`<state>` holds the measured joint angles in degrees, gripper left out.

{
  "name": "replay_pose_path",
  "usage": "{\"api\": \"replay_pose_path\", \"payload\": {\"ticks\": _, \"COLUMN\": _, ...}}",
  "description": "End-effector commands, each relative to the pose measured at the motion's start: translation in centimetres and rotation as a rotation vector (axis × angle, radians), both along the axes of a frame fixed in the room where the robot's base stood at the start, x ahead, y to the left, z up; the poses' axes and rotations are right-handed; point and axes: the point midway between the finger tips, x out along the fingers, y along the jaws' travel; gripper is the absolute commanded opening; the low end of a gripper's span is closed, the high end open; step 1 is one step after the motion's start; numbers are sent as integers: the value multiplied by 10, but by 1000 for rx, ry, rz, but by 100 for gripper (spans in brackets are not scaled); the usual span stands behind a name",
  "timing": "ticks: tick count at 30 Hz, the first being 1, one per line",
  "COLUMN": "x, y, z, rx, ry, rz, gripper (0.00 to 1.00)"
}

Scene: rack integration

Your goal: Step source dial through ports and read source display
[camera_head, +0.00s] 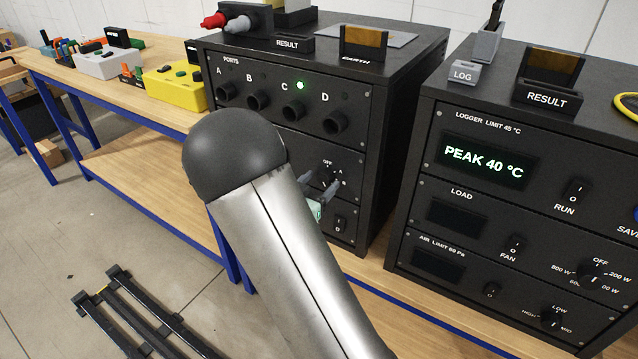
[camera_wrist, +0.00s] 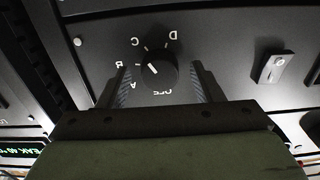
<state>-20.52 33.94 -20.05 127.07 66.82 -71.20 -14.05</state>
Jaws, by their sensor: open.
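The source dial (camera_wrist: 165,78) is a round black knob on a black panel, marked OFF, A, B, C and D, upside down in the wrist view. Its white pointer mark leans toward the C and B side; I cannot tell the exact setting. My gripper (camera_wrist: 160,67) is open, with one finger on each side of the knob; contact is unclear. The dial (camera_head: 325,176) is partly hidden by my gripper in the head view. Above it are ports A, B, C (camera_head: 293,109) and D. A green lamp (camera_head: 300,85) is lit by C. I see no source display reading; my arm covers part of that panel.
A second black rack to the right has a logger display (camera_head: 484,161) reading PEAK 40 °C. RESULT trays (camera_head: 547,99) and a LOG block (camera_head: 464,75) stand on top. A yellow box (camera_head: 175,89) sits on the wooden bench at left. A toggle switch (camera_wrist: 272,67) lies beside the dial.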

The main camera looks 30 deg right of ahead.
Motion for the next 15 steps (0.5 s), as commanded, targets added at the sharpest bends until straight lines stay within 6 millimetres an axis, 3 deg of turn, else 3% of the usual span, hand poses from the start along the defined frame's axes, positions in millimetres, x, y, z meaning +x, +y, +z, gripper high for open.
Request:
{"api": "replay_pose_path", "payload": {"ticks": 8, "x": 1, "y": -2, "z": 0, "rx": -1, "ry": -1, "rz": 0, "gripper": 60}}
{"api": "replay_pose_path", "payload": {"ticks": 13, "x": 1, "y": -2, "z": 0, "rx": 0, "ry": 0, "rz": 0, "gripper": 18}}
{"api": "replay_pose_path", "payload": {"ticks": 15, "x": 1, "y": -2, "z": 0, "rx": -1, "ry": -1, "rz": 0, "gripper": 16}}
